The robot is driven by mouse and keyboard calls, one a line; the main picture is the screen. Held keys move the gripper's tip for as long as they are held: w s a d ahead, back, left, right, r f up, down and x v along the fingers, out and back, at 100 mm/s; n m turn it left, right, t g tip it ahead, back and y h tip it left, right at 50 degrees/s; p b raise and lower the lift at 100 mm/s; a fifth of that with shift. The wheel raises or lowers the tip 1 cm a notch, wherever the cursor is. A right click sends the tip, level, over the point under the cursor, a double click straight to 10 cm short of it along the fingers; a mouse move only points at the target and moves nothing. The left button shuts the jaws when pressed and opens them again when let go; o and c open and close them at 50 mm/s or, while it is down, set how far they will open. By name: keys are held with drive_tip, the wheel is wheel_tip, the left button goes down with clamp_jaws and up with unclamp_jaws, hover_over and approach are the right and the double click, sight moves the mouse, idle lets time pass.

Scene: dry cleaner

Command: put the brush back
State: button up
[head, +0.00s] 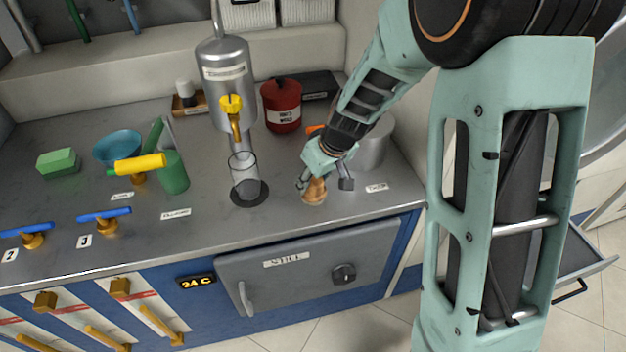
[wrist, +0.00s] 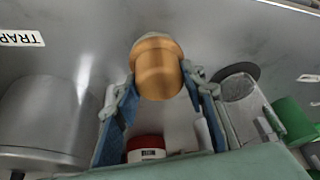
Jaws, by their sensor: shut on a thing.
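My gripper (head: 322,185) is low over the right part of the metal counter, pointing down. It is shut on a rounded tan wooden piece, which I take to be the brush (head: 314,191). In the wrist view the brush (wrist: 157,66) sits between the two fingertips (wrist: 160,82), its wooden end towards the counter. No bristles show. I cannot tell whether it touches the counter. A green cup (head: 173,174) stands left of the glass on the counter, with a small label in front whose text is too small to read.
A clear glass (head: 244,180) stands on a dark round pad under the steel tank (head: 226,85) with a yellow tap. A red can (head: 282,106) is behind my gripper and a grey metal pot (head: 374,146) is beside it. The counter's front edge is near.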

drive_tip(key=shift+f, duration=0.2)
drive_tip(key=o, duration=1)
drive_tip(key=shift+r, duration=0.1)
drive_tip(key=shift+r, duration=0.2)
drive_tip(key=p+v, duration=0.1)
drive_tip(key=v, duration=1)
drive_tip(key=shift+s+d+r, duration=0.1)
drive_tip(key=shift+d+r, duration=0.05)
drive_tip(key=shift+r, duration=0.25)
